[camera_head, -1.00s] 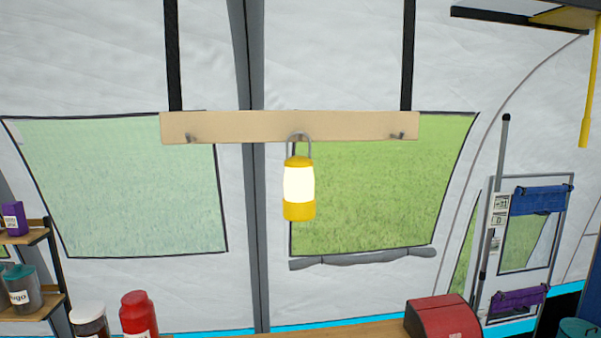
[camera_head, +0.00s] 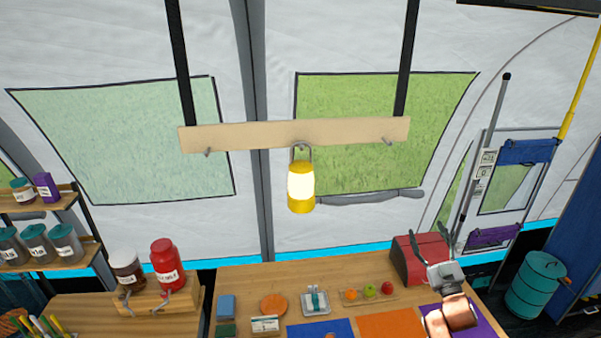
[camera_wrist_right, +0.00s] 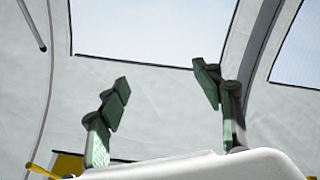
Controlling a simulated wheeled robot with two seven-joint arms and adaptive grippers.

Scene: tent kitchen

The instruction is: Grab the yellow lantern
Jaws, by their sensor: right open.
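The yellow lantern (camera_head: 301,187) glows white in its middle. It hangs by its grey handle from the centre hook of a wooden board (camera_head: 290,133), above the table's back edge. My right gripper (camera_head: 418,243) is at the lower right in the head view, in front of the red box, to the right of the lantern and lower in the picture. Its fingers are spread and empty. In the right wrist view the open fingers (camera_wrist_right: 165,85) point up toward tent wall and windows; the lantern is not in that view. My left gripper is not in view.
A wooden table (camera_head: 245,280) holds small items, a fruit tray (camera_head: 368,296) and coloured mats. A red box (camera_head: 408,262) stands at its back right. Red and brown jars (camera_head: 165,262) stand on a wooden stand at left. Black straps hold the board. Space around the lantern is clear.

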